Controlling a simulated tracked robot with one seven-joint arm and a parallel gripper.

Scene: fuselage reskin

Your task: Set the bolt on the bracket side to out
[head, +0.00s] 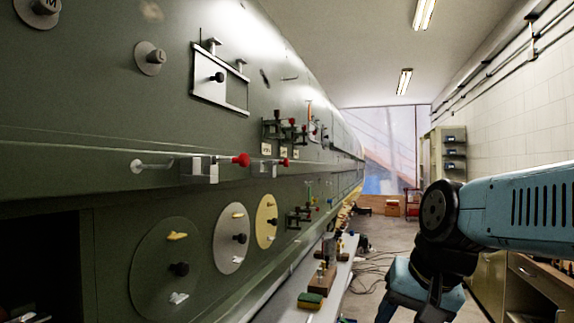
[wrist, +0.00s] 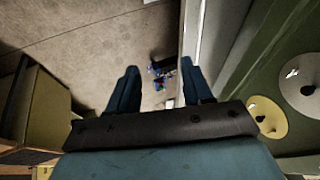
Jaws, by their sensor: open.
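On the green fuselage wall in the head view, a sliding bolt with a red knob (head: 240,160) runs through a metal block (head: 200,170). Its pale rod (head: 155,165) sticks out to the left and ends in a round disc. A second, smaller red-knobbed bolt (head: 284,162) sits farther along the same ledge. I cannot tell which one is on the bracket side. My gripper shows in the wrist view (wrist: 157,82), open and empty, with floor beyond its two fingers. It is well right of the wall; its tips are hidden in the head view.
A framed plate with a black knob (head: 217,77) and round discs, including a yellow one (head: 266,221), are on the wall. A narrow bench (head: 320,285) with small tools runs along the wall's foot. A cabinet (head: 536,285) stands at right. Cables lie on the aisle floor.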

